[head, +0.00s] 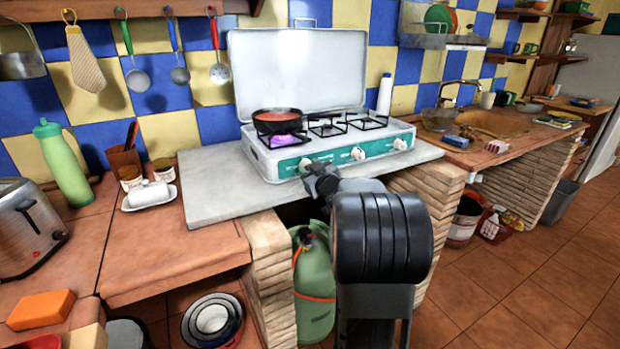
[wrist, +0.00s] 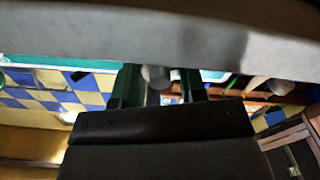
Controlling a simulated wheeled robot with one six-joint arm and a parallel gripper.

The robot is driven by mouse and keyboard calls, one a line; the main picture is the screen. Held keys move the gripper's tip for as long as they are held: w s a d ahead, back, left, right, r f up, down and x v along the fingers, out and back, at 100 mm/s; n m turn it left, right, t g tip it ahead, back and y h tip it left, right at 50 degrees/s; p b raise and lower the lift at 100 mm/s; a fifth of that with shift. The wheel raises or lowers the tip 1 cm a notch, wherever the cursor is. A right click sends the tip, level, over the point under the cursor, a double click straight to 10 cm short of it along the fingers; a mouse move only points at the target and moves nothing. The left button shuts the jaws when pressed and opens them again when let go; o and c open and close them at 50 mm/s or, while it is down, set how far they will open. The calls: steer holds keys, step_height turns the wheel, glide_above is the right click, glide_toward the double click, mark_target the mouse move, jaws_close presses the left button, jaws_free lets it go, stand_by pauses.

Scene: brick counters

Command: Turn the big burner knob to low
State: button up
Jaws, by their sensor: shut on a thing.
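The white stove (head: 335,145) has a green front panel with white knobs. My gripper (head: 312,172) is at the leftmost knob (head: 305,162) and partly covers it. In the wrist view my gripper's two dark fingers (wrist: 160,88) stand on either side of a pale round knob (wrist: 155,75), shut on it. The knob's pointer cannot be made out. A purple-blue flame (head: 281,141) burns under a dark pan (head: 281,122) of red food on the left burner. The middle knob (head: 357,153) and right knob (head: 400,144) are uncovered.
The stove stands on a grey slab (head: 215,190) with a front edge just below my gripper. A green gas bottle (head: 314,280) stands under it. A white butter dish (head: 149,194) and toaster (head: 27,222) are on the left counter. The slab left of the stove is clear.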

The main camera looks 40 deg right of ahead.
steer(key=n+b, duration=0.3)
steer(key=n, duration=0.1)
steer(key=shift+f, duration=0.2)
steer(key=shift+r+n+b, duration=0.1)
steer(key=shift+n+b, duration=1.05)
steer(key=shift+n, duration=0.55)
steer(key=o, duration=0.9)
steer(key=shift+r, duration=0.1)
